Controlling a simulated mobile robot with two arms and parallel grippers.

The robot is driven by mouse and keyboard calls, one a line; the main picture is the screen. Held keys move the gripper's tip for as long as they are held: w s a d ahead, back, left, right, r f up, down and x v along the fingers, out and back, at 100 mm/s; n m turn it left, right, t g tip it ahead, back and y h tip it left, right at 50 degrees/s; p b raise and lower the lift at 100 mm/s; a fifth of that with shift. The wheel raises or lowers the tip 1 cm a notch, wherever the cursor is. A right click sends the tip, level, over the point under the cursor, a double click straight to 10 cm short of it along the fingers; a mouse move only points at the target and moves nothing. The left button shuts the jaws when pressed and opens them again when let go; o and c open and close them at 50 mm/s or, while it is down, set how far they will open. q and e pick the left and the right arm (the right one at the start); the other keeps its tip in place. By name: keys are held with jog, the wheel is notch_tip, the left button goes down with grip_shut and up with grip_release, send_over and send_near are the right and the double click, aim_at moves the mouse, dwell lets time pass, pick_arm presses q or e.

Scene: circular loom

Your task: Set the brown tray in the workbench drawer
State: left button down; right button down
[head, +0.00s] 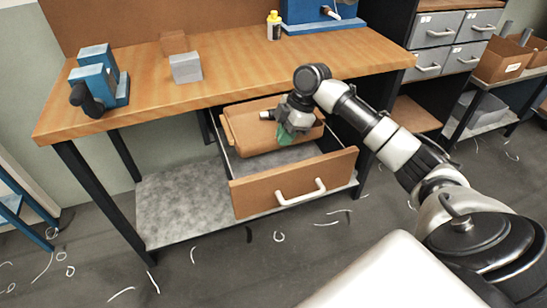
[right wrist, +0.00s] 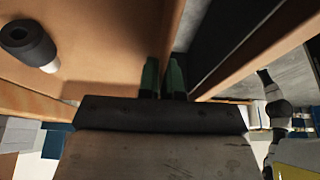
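The brown tray (head: 245,131) is at the rear of the open workbench drawer (head: 290,187), partly under the benchtop, in the head view. I cannot tell whether it rests on the drawer floor or hangs just above it. My right gripper (head: 287,136) is at the tray's near right side, its green fingertips close together. In the right wrist view the fingers (right wrist: 163,76) stand either side of the tray wall (right wrist: 172,38), pinching it. A dark and white cylinder (right wrist: 30,45) lies inside the tray. My left gripper is out of view.
The workbench top (head: 225,77) holds a blue vise (head: 98,83), a grey block (head: 186,68) and a yellow bottle (head: 273,25). A grey lower shelf (head: 185,207) lies beneath. Grey drawer units (head: 433,60) stand right. The drawer's front part is empty.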

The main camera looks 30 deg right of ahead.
aim_at(293, 144)
notch_tip(293, 144, down, 10)
jog(key=shift+r, duration=0.15)
jog(key=c, duration=1.7)
grip_release()
jog(key=shift+c, duration=0.2)
jog(key=o, duration=0.4)
jog(key=shift+o, duration=0.2)
jog(key=v, duration=0.7)
jog(key=shift+d+r, duration=0.1)
jog(key=shift+r, duration=0.15)
